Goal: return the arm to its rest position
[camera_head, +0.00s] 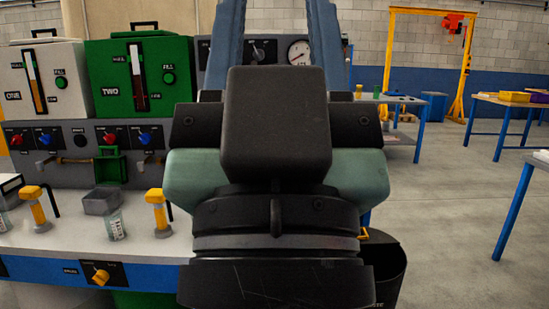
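The end of my arm with my gripper (276,125) fills the middle of the head view, close to the camera. I see a dark block with black and pale green parts around it. No fingertips can be made out clearly, so its opening cannot be told. No held object is visible. My arm hides the middle of the panel behind it.
At left is a panel bench (150,248) with a white tank (38,100) marked ONE and a green tank (115,90) marked TWO. A glass jar (115,225) stands on the bench between yellow-topped fittings. A black bin (385,262) is at lower right. Floor at right is open.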

